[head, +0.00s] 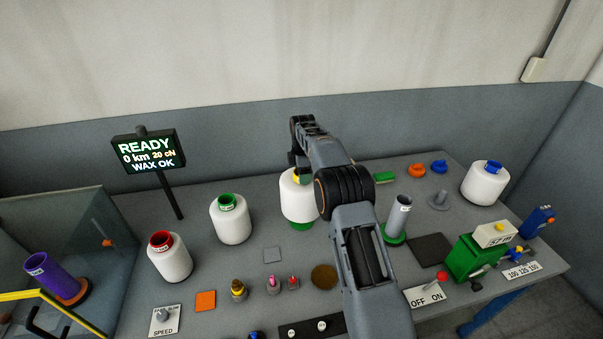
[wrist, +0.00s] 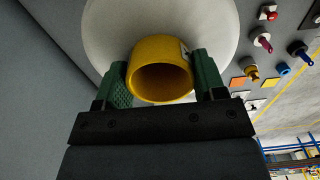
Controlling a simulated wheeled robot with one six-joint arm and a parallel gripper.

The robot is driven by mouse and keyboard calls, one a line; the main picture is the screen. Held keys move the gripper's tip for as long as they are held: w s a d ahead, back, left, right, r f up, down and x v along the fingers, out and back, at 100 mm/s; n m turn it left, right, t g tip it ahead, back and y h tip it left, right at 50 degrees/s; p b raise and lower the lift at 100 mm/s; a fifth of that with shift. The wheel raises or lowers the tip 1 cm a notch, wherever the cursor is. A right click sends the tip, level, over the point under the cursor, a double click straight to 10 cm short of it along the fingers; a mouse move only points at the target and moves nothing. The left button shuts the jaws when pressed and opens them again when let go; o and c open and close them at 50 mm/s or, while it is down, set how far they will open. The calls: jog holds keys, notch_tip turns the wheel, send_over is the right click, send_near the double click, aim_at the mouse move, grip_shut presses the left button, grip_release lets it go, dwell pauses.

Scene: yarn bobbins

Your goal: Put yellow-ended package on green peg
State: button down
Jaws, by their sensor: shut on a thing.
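The yellow-ended package is a white bobbin (head: 298,203) left of my arm in the head view, upright or nearly so. Its yellow tube end (wrist: 160,72) faces the wrist camera. My gripper (wrist: 162,82) is shut on that yellow end, one green-padded finger on each side. A green round piece (head: 301,226) shows directly under the package; I cannot tell whether the two touch or whether a peg is inside. A grey tube (head: 399,212) stands on another green round base (head: 393,236) to the right of my arm.
A green-ended package (head: 231,222) and a red-ended package (head: 170,260) stand to the left. A blue-ended package (head: 485,185) stands at the back right. A display (head: 148,151) rises on a pole behind. Knobs and switches, including a speed knob (head: 163,316), line the front.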

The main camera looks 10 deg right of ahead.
jog(key=shift+w+r, duration=0.2)
jog(key=shift+w, duration=0.2)
jog(key=shift+r+p, duration=0.1)
jog(key=shift+p, duration=0.2)
notch_tip(320, 180, down, 8)
jog(key=b, duration=0.4)
jog(key=shift+r, duration=0.15)
dwell(0.8)
jog(key=shift+f, duration=0.3)
dwell(0.6)
jog(key=shift+c, duration=2)
grip_release()
jog(key=shift+s, duration=0.15)
jog(key=shift+o, duration=1.3)
notch_tip(320, 180, up, 14)
jog(key=shift+f, duration=0.15)
